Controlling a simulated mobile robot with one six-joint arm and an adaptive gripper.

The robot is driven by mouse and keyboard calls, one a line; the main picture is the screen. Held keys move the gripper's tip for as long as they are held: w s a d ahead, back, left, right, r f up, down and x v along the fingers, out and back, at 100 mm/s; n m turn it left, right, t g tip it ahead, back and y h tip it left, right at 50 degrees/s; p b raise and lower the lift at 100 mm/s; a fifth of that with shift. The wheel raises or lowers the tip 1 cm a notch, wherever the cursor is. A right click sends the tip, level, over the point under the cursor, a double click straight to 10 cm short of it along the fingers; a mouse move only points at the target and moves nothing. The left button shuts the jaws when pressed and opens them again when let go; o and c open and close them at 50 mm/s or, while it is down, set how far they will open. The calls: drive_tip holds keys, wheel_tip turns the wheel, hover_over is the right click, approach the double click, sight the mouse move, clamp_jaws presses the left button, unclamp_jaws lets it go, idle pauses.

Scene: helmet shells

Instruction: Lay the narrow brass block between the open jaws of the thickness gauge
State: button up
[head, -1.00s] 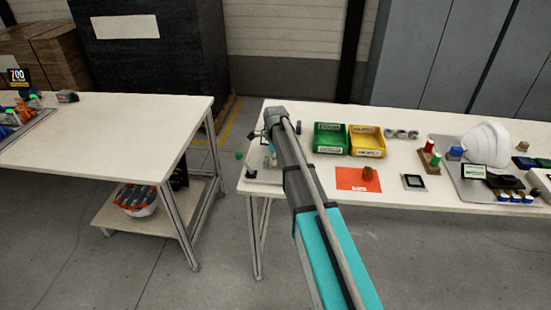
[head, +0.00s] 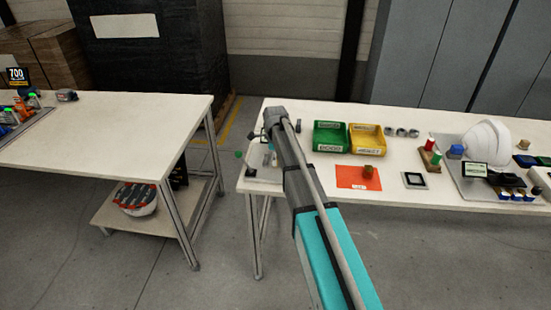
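My arm reaches over the left end of the right-hand table, and its own links hide my gripper, so I see neither its fingers nor anything in them. A grey device on a flat base (head: 262,177) stands at that table end, partly behind my arm. It may be the thickness gauge, but its jaws cannot be made out. A small brownish-gold piece (head: 368,171) stands on an orange-red mat (head: 350,183) to the right of my arm. I cannot tell whether it is the narrow brass block.
A green bin (head: 330,149) and a yellow bin (head: 367,152) stand behind the mat. Another table (head: 110,130) is at left, across a floor gap.

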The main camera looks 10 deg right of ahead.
drive_tip(key=o, duration=0.4)
drive_tip(key=shift+r, duration=0.2)
